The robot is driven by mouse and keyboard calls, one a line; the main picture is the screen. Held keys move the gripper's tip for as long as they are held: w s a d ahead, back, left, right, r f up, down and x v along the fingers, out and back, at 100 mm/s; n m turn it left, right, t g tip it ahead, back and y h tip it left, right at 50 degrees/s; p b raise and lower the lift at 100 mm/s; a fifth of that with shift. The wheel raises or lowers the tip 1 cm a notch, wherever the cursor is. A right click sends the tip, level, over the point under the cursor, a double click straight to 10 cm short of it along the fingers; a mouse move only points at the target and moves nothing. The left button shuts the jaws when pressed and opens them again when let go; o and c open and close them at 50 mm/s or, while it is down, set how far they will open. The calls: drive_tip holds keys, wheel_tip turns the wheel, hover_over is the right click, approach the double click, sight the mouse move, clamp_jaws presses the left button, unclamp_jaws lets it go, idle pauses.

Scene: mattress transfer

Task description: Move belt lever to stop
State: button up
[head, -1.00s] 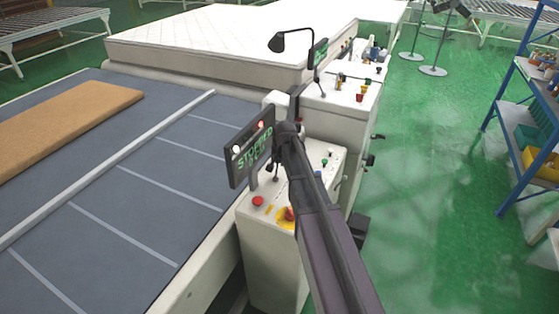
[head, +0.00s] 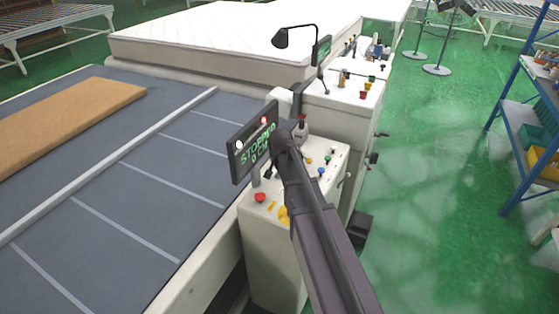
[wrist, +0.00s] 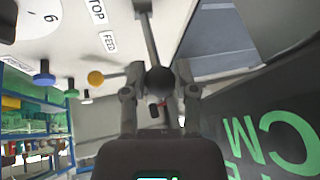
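The belt lever (wrist: 161,80) shows in the wrist view as a metal rod with a dark ball knob. My gripper (wrist: 160,88) has one finger on each side of the knob, with gaps seeming to show, so it looks open around it. Contact cannot be told. A label ending in "TOP" (wrist: 96,10) and a "FEED" label (wrist: 109,42) are on the panel left of the rod. In the head view, the control cabinet (head: 268,245) stands beside the belt, and my arm hides the lever and my fingertips. The display (head: 255,142) appears to read "STOPPED 0 CM".
The dark display edge is close on the right in the wrist view. Buttons, including a red one (head: 260,197), surround the panel. A tan slab (head: 60,118) lies on the grey belt (head: 135,205). A white mattress (head: 215,35) lies behind.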

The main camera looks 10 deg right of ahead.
drive_tip(key=o, duration=0.5)
drive_tip(key=shift+c, duration=0.2)
drive_tip(key=shift+s, duration=0.1)
drive_tip(key=s+a+f+n+g, duration=0.1)
drive_tip(key=s+n+g, duration=0.1)
drive_tip(key=s, duration=0.6)
drive_tip(key=s+a+n+g, duration=0.1)
drive_tip(key=s+n+g, duration=0.1)
drive_tip(key=s, duration=0.7)
drive_tip(key=s+a+f+n+g+y, duration=0.1)
drive_tip(key=s+n+g, duration=0.1)
drive_tip(key=s, duration=0.6)
drive_tip(key=shift+s+a+f+n, duration=0.2)
drive_tip(key=shift+a+f+n, duration=0.1)
drive_tip(key=shift+n, duration=0.1)
